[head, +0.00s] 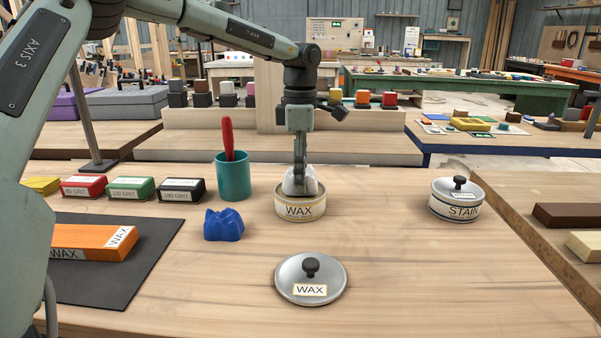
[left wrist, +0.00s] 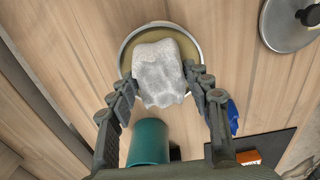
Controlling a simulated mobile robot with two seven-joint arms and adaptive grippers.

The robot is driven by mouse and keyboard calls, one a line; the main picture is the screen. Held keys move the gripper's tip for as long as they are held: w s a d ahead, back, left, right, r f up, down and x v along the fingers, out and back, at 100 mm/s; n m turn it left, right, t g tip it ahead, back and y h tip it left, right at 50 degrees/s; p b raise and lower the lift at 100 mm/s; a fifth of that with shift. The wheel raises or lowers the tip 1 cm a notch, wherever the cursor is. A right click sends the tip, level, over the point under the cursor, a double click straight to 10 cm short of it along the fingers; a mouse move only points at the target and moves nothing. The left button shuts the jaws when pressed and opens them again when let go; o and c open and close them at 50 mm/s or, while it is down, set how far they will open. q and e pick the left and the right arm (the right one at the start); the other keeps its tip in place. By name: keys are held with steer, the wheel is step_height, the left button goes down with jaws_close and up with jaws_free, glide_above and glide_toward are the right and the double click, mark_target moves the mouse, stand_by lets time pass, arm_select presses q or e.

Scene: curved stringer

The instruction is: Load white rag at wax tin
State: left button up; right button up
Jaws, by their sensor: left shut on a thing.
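The white rag (head: 303,183) is bunched up at the mouth of the open wax tin (head: 300,210), which is labelled WAX. My left gripper (head: 299,180) points straight down over the tin and is shut on the rag. In the left wrist view the rag (left wrist: 159,72) lies over the tin's yellowish inside, with the tin rim (left wrist: 124,52) around it. The rag's lower end is inside the rim; whether it touches the wax is hidden. The tin's lid (head: 310,279) lies on the bench in front. My right gripper is not in view.
A teal cup (head: 233,178) with a red-handled tool stands left of the tin. A blue rag (head: 223,225) lies front left. A closed stain tin (head: 457,200) stands at right. An orange block (head: 88,241) rests on a dark mat (head: 140,262). Grit blocks (head: 131,189) line the left.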

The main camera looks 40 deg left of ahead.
arm_select(q)
steer(key=shift+f+b, duration=0.3)
steer(key=shift+f, duration=0.1)
stand_by(1.3)
steer(key=shift+r, duration=0.1)
steer(key=shift+r+p, duration=1.65)
steer(key=shift+r, duration=1.85)
